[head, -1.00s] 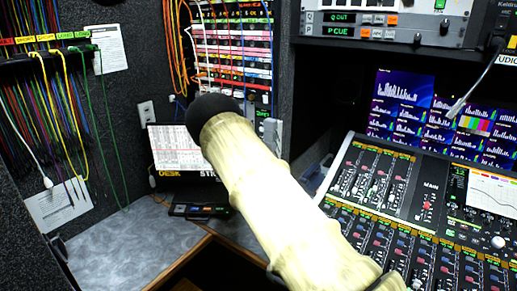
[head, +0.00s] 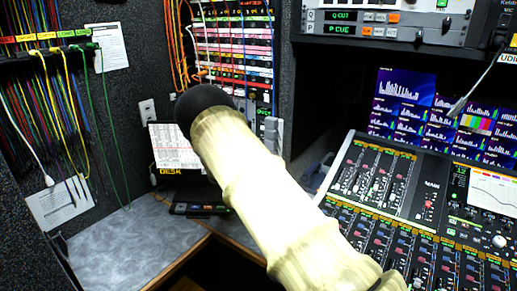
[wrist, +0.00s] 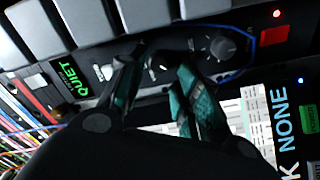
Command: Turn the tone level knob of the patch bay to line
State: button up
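A dark panel with controls (wrist: 88,72) fills the upper part of the wrist view, tilted. A round dark grey knob (wrist: 222,46) with white marks around it sits on its right part. White markings (wrist: 163,68) show between my fingertips; whether a knob is there is too dark to tell. My gripper (wrist: 160,72) has its two teal-padded fingers apart, close to the panel, to the left of the grey knob. I cannot tell whether they touch anything. In the head view, the patch bay (head: 236,42) stands at the back; my forearm hides its lower part and my gripper.
A red square button (wrist: 275,36) and a green "QUIET" label (wrist: 68,79) are on the panel. A blue cable (wrist: 247,64) loops by the grey knob. Hanging patch cables (head: 62,110) are at left, a mixing console (head: 390,200) at right.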

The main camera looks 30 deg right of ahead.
jog(key=v, duration=0.8)
jog(key=shift+d, duration=0.1)
